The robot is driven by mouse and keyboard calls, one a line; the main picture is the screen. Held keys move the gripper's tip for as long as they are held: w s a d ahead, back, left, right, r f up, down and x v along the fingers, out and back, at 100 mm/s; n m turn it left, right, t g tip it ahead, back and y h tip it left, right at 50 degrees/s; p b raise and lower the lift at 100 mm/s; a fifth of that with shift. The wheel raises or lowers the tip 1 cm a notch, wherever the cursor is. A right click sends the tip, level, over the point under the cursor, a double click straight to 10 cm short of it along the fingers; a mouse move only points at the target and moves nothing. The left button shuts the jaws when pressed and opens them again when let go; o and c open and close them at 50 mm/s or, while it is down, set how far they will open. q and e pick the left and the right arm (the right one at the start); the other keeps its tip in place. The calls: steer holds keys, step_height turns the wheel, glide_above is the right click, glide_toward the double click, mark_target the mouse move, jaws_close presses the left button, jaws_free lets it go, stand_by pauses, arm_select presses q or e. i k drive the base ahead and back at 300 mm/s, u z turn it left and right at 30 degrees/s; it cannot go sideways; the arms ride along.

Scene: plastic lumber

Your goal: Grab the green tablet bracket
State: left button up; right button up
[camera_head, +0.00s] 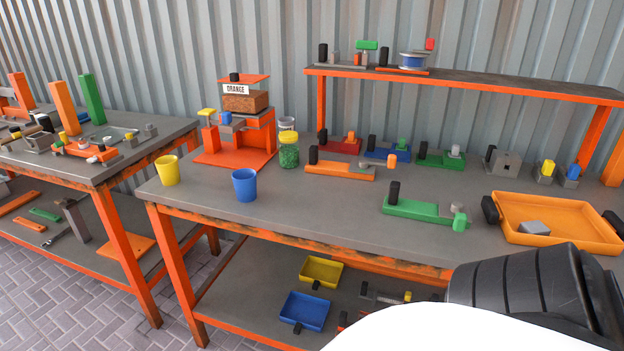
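A long green bracket-like piece (415,208) with a black upright knob at its left end and grey and green parts at its right lies near the front of the middle workbench (330,215). A second, smaller green piece (436,158) of similar form lies farther back on the same bench. I cannot tell which one is the tablet bracket. Both lie free of any gripper. Neither of my grippers shows; only a black and white part of my own body fills the lower right corner.
An orange tray (518,238) stands right of the long green piece. An orange piece (340,168), a green-filled jar (289,155), a blue cup (245,185) and a yellow cup (167,170) stand to the left. A raised shelf (480,83) spans the back.

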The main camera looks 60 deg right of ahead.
mark_target(441, 213)
steer(key=u, duration=0.75)
steer(key=k, duration=0.75)
steer(key=z, duration=1.35)
